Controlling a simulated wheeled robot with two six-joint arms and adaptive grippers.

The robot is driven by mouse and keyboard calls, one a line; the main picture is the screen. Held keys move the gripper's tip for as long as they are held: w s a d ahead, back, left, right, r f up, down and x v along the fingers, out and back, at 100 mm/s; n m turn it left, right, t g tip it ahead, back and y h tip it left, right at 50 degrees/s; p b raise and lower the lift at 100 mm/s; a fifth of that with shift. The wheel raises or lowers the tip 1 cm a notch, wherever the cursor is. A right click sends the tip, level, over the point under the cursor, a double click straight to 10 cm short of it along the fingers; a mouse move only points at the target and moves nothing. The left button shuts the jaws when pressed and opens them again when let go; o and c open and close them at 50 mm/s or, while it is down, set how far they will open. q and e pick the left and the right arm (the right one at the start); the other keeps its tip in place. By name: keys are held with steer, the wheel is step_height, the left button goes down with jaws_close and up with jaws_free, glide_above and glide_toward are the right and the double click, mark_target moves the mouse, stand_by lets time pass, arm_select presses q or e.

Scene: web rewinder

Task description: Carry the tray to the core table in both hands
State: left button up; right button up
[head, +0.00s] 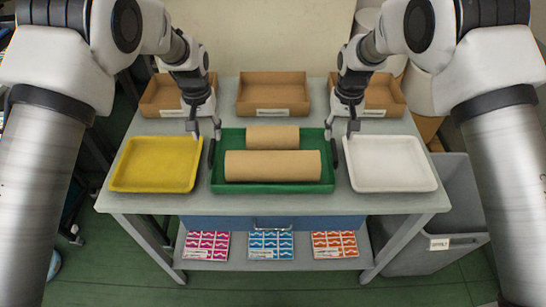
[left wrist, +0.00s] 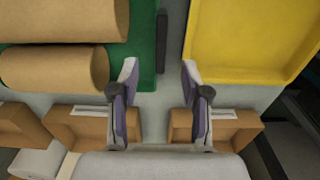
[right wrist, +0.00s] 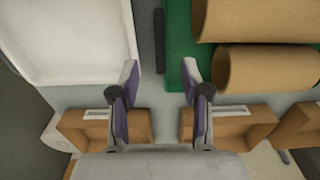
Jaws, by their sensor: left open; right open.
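A green tray (head: 272,188) sits in the middle of the grey table, holding a large cardboard core (head: 272,166) in front and a smaller core (head: 272,136) behind. Dark handles show at its left and right ends. My left gripper (head: 203,137) is open and empty above the tray's left end; in the left wrist view the tray's edge and handle (left wrist: 162,40) lie beyond its fingers. My right gripper (head: 343,137) is open and empty above the tray's right end; the right wrist view shows the other handle (right wrist: 159,40). Neither gripper visibly touches the tray.
A yellow tray (head: 157,165) lies left of the green tray and a white tray (head: 390,165) right. Several labelled cardboard boxes (head: 273,92) line the back. Colored packs (head: 270,245) lie on the lower shelf. A grey bin (head: 455,205) stands at the table's right.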

mark_target(211, 149)
arm_select(q)
steer(key=shift+s+f, duration=0.2)
steer(key=shift+f, duration=0.2)
arm_select(e)
steer(key=shift+s+f, duration=0.2)
steer(key=shift+f, duration=0.15)
arm_select(q)
steer(key=f, duration=0.3)
steer(key=w+f, duration=0.1)
steer(key=f, duration=0.2)
steer(key=shift+w+f, duration=0.1)
steer(key=shift+w, duration=0.05)
arm_select(e)
steer(key=f, duration=0.3)
steer(key=w+f, duration=0.1)
steer(key=f, duration=0.2)
steer(key=shift+w+f, duration=0.15)
arm_select(q)
steer(key=shift+f, duration=0.35)
arm_select(e)
steer(key=shift+f, duration=0.35)
arm_select(q)
steer(key=shift+s+f, duration=0.15)
steer(key=shift+s, duration=0.15)
arm_select(e)
steer(key=shift+s+f, duration=0.15)
steer(key=shift+s, duration=0.15)
